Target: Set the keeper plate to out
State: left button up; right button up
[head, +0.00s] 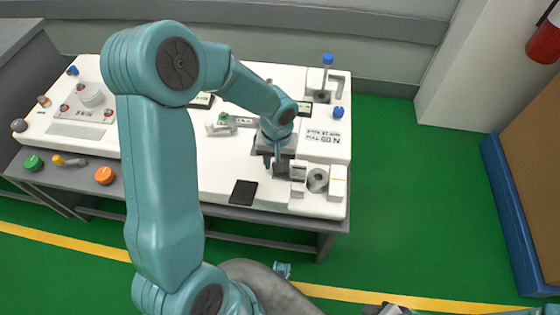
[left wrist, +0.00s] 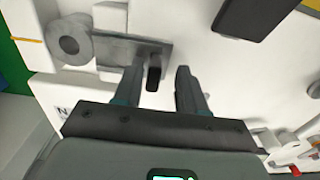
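The keeper plate appears to be the flat grey metal plate (left wrist: 118,50) in the left wrist view, beside a round grey ring (left wrist: 69,38). A small black upright tab (left wrist: 154,74) stands at the plate's end. My left gripper (left wrist: 157,80) is open, with one finger on each side of the tab; I cannot tell whether either finger touches it. In the head view my left gripper (head: 273,162) is over the front right of the white bench unit, left of the ring (head: 317,180), and hides part of the plate. My right gripper (head: 385,309) is cut off at the bottom edge.
A black pad (head: 243,192) lies on the white unit (head: 222,180) left of the gripper. A blue-topped post (head: 327,68) and a blue knob (head: 338,112) stand behind. Green floor is free to the right.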

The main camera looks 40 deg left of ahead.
pick_arm(q)
jog(key=shift+d+r, duration=0.1)
jog(key=shift+d, duration=0.05)
notch_tip(320, 180, up, 16)
jog(key=p, duration=0.3)
jog(key=shift+p, duration=0.4)
